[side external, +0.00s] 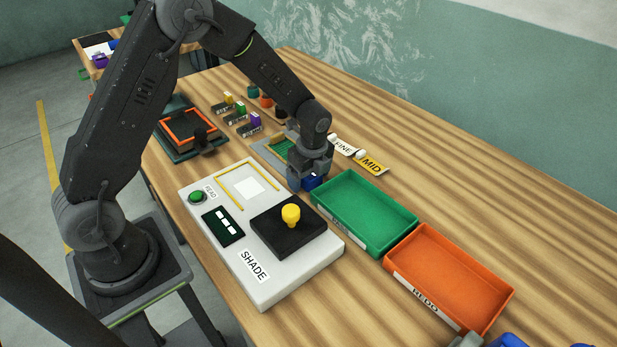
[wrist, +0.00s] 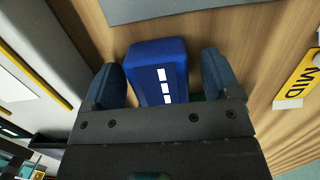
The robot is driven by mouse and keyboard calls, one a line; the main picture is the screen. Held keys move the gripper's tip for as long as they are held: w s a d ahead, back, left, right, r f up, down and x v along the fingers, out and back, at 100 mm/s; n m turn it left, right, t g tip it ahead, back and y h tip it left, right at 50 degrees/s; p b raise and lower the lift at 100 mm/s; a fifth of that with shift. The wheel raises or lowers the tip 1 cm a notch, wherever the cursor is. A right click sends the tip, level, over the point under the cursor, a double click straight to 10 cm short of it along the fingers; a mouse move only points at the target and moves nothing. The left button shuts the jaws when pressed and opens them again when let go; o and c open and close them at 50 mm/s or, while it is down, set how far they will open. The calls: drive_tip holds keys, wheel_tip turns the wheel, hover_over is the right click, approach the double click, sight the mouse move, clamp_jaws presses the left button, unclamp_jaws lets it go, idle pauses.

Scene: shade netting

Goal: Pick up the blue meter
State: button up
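The blue meter (wrist: 155,68) is a dark blue block with a row of white squares on its face. In the wrist view it lies between the two fingers of my gripper (wrist: 162,72). A gap shows between the meter and the right finger; the left finger is very close to it, and I cannot tell whether they touch. In the side view my gripper (side external: 309,172) is low over the table, and part of the blue meter (side external: 313,182) shows beneath it. The fingers are open around the meter.
The white SHADE device (side external: 290,283) with its yellow knob (side external: 291,214) is just left of the gripper. A green tray (side external: 365,212) is close on the right, with an orange REDO tray (side external: 450,275) beyond. FINE and MID (side external: 371,164) cards lie behind.

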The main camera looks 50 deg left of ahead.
drive_tip(key=c, duration=1)
drive_tip(key=shift+c, duration=0.2)
drive_tip(key=shift+r, duration=0.55)
drive_tip(key=r, duration=0.2)
drive_tip(key=a+r, duration=0.1)
drive_tip(key=shift+s+r, duration=0.3)
drive_tip(key=shift+r, duration=0.1)
drive_tip(key=s+a+r, duration=0.5)
drive_tip(key=a+r, duration=0.1)
drive_tip(key=a, duration=0.3)
drive_tip(key=w+f, duration=0.1)
drive_tip(key=w, duration=0.2)
drive_tip(key=w+a+f, duration=0.1)
drive_tip(key=w, duration=0.2)
drive_tip(key=w+a+f, duration=0.1)
drive_tip(key=w, duration=0.2)
drive_tip(key=shift+w+a+f, duration=0.1)
drive_tip(key=shift+a, duration=0.05)
